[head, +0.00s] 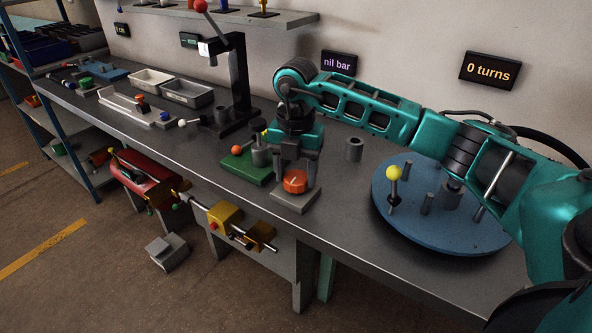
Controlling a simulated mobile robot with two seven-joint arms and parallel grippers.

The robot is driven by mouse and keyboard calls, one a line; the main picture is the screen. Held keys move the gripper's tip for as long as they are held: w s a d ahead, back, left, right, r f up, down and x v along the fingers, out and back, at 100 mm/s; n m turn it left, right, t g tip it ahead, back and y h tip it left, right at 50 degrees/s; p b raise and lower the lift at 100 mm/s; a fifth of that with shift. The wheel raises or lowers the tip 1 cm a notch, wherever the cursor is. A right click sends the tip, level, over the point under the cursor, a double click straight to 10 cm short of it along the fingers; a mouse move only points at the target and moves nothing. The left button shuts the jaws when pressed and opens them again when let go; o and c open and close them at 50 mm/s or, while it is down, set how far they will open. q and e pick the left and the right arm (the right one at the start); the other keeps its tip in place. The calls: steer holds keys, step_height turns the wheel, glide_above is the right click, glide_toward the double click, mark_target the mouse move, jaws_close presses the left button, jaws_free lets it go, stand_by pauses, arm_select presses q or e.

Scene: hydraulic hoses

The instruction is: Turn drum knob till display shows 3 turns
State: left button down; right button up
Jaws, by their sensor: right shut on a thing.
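The blue round drum (420,236) lies on the right part of the bench. Its yellow ball knob (393,172) stands on a short dark post near the drum's left side. The display (490,70) on the wall behind reads "0 turns". My right gripper (297,174) points down at the bench's front edge, left of the drum and apart from the yellow knob. It is shut on the orange knob (294,184), which sits on a grey block (296,203). The fingertips are partly hard to make out. My left gripper is not in view.
My right forearm passes above the drum. A second display (339,63) reads "nil bar". A green plate (249,166) lies left of the grey block, and a grey cylinder (354,149) stands behind. A lever press (238,85) and grey trays (187,93) are farther left.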

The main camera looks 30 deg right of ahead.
steer(key=n, duration=1.2)
steer(key=shift+d, duration=0.1)
steer(key=n+b, duration=0.1)
steer(key=n, duration=0.5)
steer(key=shift+n, duration=0.4)
steer(key=n, duration=0.4)
steer(key=shift+n, duration=0.3)
steer(key=n, duration=0.2)
steer(key=shift+n+b, duration=0.3)
steer(key=shift+b, duration=0.1)
steer(key=n, duration=0.2)
steer(key=shift+n, duration=0.4)
steer(key=n, duration=0.3)
steer(key=shift+w+n+b, duration=0.1)
steer(key=shift+n+b, duration=0.2)
steer(key=shift+b, duration=0.1)
steer(key=n, duration=0.6)
steer(key=shift+b, duration=0.35)
steer(key=n, duration=0.6)
steer(key=shift+n+b, duration=0.3)
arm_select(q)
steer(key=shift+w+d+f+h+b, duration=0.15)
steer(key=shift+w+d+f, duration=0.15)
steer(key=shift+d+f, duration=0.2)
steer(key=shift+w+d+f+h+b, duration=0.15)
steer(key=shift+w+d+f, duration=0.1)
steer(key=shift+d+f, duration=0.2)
arm_select(e)
steer(key=n, duration=0.5)
steer(key=shift+n, duration=0.7)
